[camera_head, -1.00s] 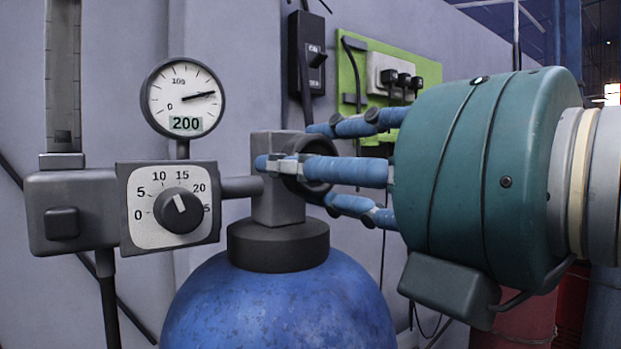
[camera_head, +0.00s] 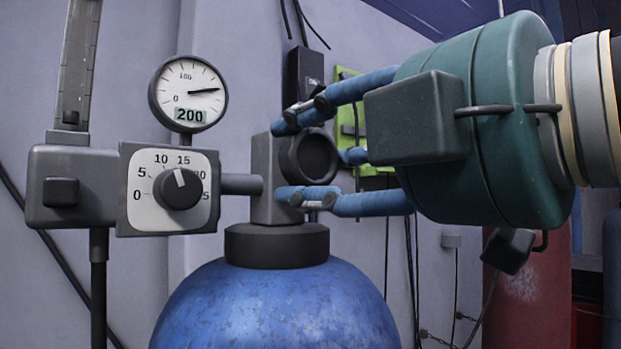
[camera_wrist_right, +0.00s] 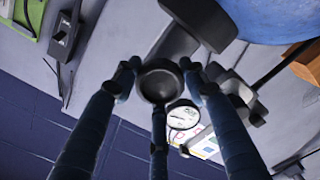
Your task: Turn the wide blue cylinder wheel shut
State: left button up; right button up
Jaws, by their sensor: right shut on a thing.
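The wide blue cylinder (camera_head: 275,305) stands upright in the middle, with a dark collar and a grey valve block on top. Its dark round wheel (camera_head: 309,157) sits on the right side of the valve block. My right gripper (camera_head: 305,158) comes in from the right, its blue fingers closed around the wheel, one above and one below, a third partly hidden behind. In the right wrist view the fingers surround the wheel (camera_wrist_right: 160,82). My left gripper is not in view.
A gauge (camera_head: 188,93) reading about 200 and a regulator dial (camera_head: 178,190) stand left of the valve, with a flow tube (camera_head: 80,65) farther left. A red cylinder (camera_head: 527,290) stands at the right. A green panel (camera_head: 347,120) and a black switch box (camera_head: 305,75) are on the wall behind.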

jog(key=shift+a+f+m+b, duration=0.15)
jog(key=shift+m+b, duration=0.5)
jog(key=shift+m, duration=0.45)
jog(key=o, duration=1.2)
jog(key=shift+s, duration=0.1)
jog(key=shift+r, duration=0.2)
jog(key=v, duration=1.2)
